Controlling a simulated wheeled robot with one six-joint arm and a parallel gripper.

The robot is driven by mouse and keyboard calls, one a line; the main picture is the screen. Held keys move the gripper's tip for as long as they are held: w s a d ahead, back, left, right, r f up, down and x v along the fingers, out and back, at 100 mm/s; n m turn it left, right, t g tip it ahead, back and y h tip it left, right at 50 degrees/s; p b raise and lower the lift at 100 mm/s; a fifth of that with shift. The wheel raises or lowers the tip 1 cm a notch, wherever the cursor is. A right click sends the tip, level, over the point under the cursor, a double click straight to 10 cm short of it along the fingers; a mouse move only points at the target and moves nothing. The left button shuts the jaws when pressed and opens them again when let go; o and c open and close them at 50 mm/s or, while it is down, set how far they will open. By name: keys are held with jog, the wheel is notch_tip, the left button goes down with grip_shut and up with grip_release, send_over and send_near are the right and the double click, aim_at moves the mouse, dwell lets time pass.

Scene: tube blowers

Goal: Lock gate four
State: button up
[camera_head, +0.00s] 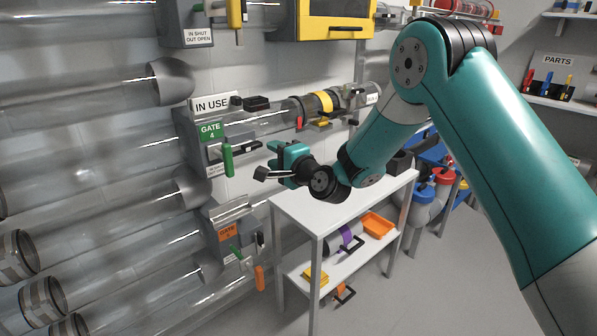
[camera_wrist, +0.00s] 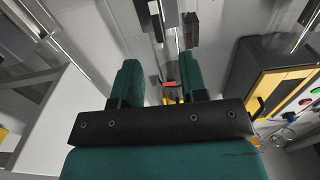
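The gate four box (camera_head: 190,150) is on the wall pipes at centre left, with a green GATE 4 label (camera_head: 212,131) and a white IN USE sign (camera_head: 212,104) above it. A green handle (camera_head: 228,160) hangs upright at its front. My gripper (camera_head: 272,162) is to the right of this handle, apart from it, above the white table. In the wrist view its two teal fingers (camera_wrist: 160,76) stand apart with nothing held between them. A small red piece (camera_wrist: 171,84) shows farther off between them. I cannot tell whether a lock is on the gate.
Another gate box with an orange label (camera_head: 228,235) is below, with a green lever and a hanging orange tag (camera_head: 260,278). A white table (camera_head: 345,200) stands under my arm, with an orange tray (camera_head: 377,225) on its lower shelf. A yellow-fronted cabinet (camera_head: 335,30) hangs above.

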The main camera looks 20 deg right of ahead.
jog(key=b+v, duration=0.3)
jog(key=v, duration=0.6)
jog(key=shift+b, duration=0.4)
dwell(0.6)
